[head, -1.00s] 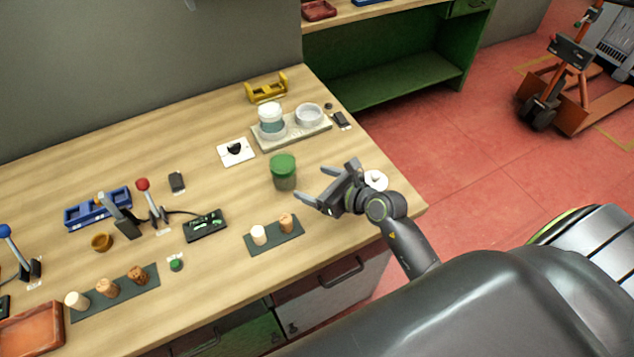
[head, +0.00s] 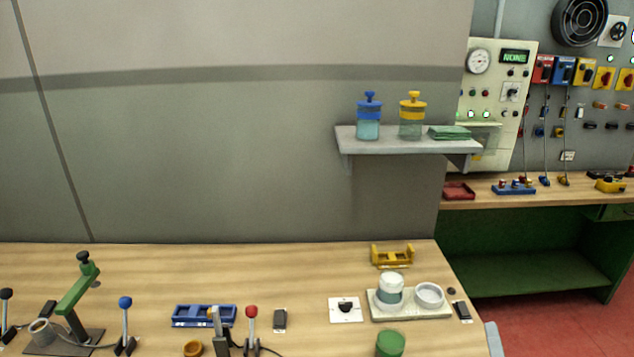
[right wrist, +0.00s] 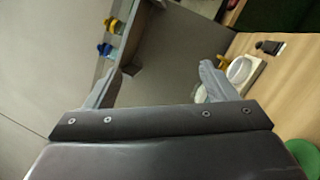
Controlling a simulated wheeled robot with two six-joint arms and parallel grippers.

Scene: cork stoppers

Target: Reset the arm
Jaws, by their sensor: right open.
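My right gripper (right wrist: 160,87) shows in the right wrist view with its two grey fingers wide apart and nothing between them. In the head view only a grey tip of it (head: 493,339) shows at the bottom, by the table's right edge. My left gripper is in neither view. The corks are out of the head view. The green-lidded jar (head: 390,344) is cut off at the head view's bottom edge; its green lid also shows at the right wrist view's lower right (right wrist: 302,158).
The wooden table (head: 290,262) carries a pale tray (head: 410,312) with a white-lidded jar and a round dish, a yellow holder (head: 392,256), a blue holder (head: 204,316) and several levers. A wall shelf (head: 405,146) holds two pump bottles and green cloths.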

